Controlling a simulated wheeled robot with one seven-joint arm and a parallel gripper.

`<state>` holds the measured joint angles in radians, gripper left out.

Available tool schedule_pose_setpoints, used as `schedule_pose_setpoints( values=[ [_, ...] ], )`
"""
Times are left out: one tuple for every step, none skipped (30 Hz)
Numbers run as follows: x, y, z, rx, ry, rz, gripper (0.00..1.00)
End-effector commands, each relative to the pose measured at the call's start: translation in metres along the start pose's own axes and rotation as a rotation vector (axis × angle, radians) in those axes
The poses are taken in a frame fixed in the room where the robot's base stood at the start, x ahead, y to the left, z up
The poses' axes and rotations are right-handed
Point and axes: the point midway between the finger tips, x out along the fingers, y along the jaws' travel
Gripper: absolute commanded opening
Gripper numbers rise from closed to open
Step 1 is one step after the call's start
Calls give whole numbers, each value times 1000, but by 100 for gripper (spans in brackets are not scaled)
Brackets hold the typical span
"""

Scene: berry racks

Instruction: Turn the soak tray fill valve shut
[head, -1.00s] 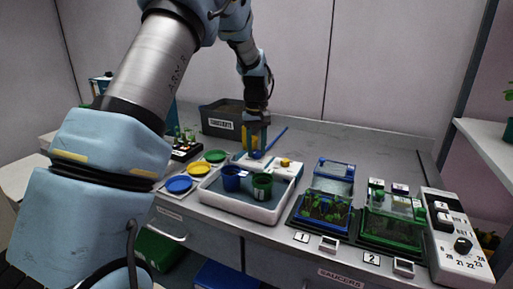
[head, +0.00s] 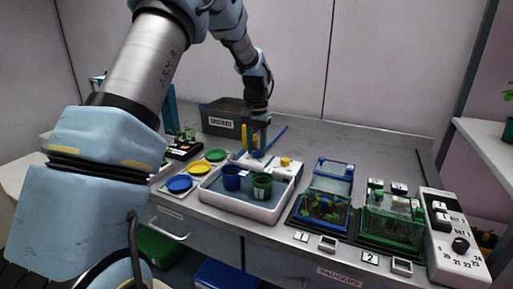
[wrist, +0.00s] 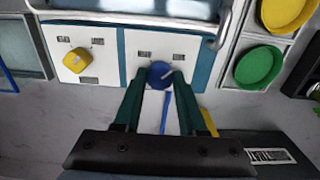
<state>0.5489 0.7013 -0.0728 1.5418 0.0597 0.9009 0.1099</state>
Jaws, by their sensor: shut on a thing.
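The soak tray (head: 235,205) is a white-rimmed basin on the bench, with a blue pot (head: 232,178) and a green pot (head: 262,187) in it. Behind it is a white valve panel (wrist: 112,50). The panel carries a round blue knob (wrist: 160,75) and a yellow knob (wrist: 77,60), each with small labels I cannot read. My gripper (wrist: 161,80) points down at the panel, with its two green fingers shut on the blue knob. In the head view my gripper (head: 255,155) hides this knob.
Yellow, green and blue saucers (head: 179,184) lie left of the tray. A grey bin (head: 222,118) stands behind, near a thin blue rod (head: 277,137). Blue and green planted boxes (head: 322,210) and a white dial panel (head: 455,240) are on the right.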

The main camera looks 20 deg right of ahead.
Motion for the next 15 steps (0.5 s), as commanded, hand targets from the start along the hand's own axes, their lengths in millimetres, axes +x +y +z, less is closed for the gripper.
schedule_pose_setpoints(
  values=[
    [0, 0, 0, 5, 2, 0, 0],
    [0, 0, 0, 8, 2, 0, 0],
    [0, 0, 0, 11, 2, 0, 0],
    [0, 0, 0, 13, 2, 0, 0],
    [0, 0, 0, 14, 2, 0, 0],
    [0, 0, 0, 15, 2, 0, 0],
    [0, 0, 0, 15, 2, 0, 0],
    [0, 0, 0, 16, 2, 0, 0],
    [0, 0, 0, 15, 2, 0, 0],
    [0, 0, 0, 15, 2, -1, 0],
    [0, 0, 0, 15, 2, -1, 0],
    [0, 0, 0, 15, 2, -1, 0],
    [0, 0, 0, 15, 2, -1, 0],
    [0, 0, 0, 15, 1, -1, 0],
    [0, 0, 0, 15, 1, -1, 43]
  ],
)
